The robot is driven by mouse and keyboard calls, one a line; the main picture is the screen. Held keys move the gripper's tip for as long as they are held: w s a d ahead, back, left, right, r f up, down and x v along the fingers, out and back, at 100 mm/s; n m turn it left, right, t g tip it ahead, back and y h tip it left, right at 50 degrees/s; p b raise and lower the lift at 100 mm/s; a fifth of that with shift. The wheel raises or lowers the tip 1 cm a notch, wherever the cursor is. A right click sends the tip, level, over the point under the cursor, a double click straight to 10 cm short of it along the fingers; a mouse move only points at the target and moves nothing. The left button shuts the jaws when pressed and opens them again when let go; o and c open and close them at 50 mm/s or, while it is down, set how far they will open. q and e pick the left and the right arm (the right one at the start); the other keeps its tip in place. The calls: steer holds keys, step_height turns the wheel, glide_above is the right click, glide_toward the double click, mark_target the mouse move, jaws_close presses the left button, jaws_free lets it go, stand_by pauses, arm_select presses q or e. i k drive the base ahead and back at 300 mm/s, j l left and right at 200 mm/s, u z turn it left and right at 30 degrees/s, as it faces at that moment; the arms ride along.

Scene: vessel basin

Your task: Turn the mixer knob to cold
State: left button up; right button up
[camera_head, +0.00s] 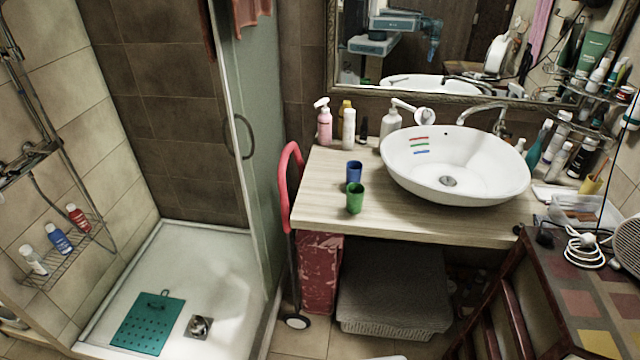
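A chrome mixer tap (501,120) stands behind the right rear of the white vessel basin (455,192). Its curved spout (481,108) reaches left over the rim. The tap's knob is too small and too hidden behind the rim for me to tell its setting. Short red, green and blue strips (420,145) show on the basin's inner left wall. Neither of my grippers is directly in view. The mirror (465,72) shows a partial blue and white reflection that I cannot identify for sure.
A blue cup (354,172) and a green cup (355,198) stand on the wooden counter (318,212) left of the basin. Bottles line the back, and more crowd the right. A glass shower door (252,170) and red-handled object (288,175) stand left. A tiled-top cabinet (577,294) stands front right.

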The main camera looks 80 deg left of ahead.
mark_target(426, 115)
steer(key=u, duration=1.95)
steer(key=i+j+u, duration=0.1)
steer(key=u, duration=0.2)
steer(key=i+j+u, duration=0.1)
steer(key=u, duration=0.15)
steer(key=i+j, duration=0.2)
steer(key=i, duration=0.15)
